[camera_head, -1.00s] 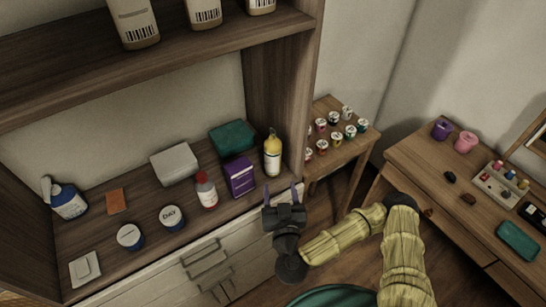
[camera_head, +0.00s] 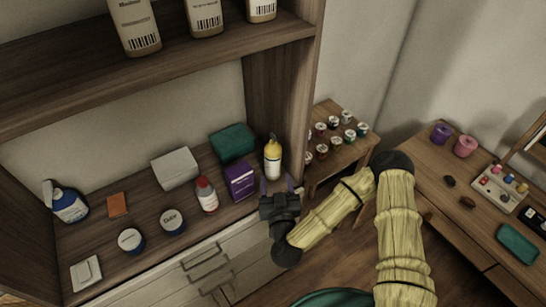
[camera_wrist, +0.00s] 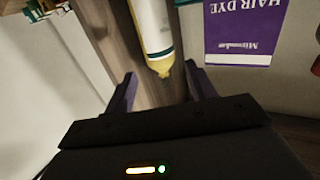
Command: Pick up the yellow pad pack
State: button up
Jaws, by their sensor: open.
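The yellow pad pack (camera_head: 272,160) is an upright cylinder with a gathered yellow top and a pale label. It stands at the right end of the lower shelf, by the side panel. In the wrist view the pack (camera_wrist: 152,30) shows at top centre, its yellow tip pointing down toward the space between my fingers. My gripper (camera_head: 277,184) is open and empty, just in front of the pack at the shelf's front edge. In the wrist view my gripper (camera_wrist: 160,88) has its two fingers spread, with the pack beyond them. I see no contact.
A purple hair dye box (camera_head: 240,181) stands close left of the pack; it also shows in the wrist view (camera_wrist: 243,32). A teal folded item (camera_head: 233,142) lies behind. A red-capped bottle (camera_head: 207,195) is further left. The wooden side panel (camera_head: 292,125) rises close right.

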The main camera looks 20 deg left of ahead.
aim_at(274, 159)
jog(key=p+x, duration=0.1)
jog(key=x, duration=0.1)
jog(key=p+x, duration=0.1)
jog(key=x, duration=0.2)
jog(key=shift+w+d+r+p, duration=0.2)
jog(key=shift+w+r+p, duration=0.05)
jog(key=shift+w+p, duration=0.15)
jog(key=shift+w+a, duration=0.2)
jog(key=shift+w, duration=0.2)
jog(key=b+x, duration=0.1)
jog(key=x, duration=0.4)
jog(key=shift+w+a, duration=0.1)
jog(key=shift+a, duration=0.05)
jog(key=c, duration=0.6)
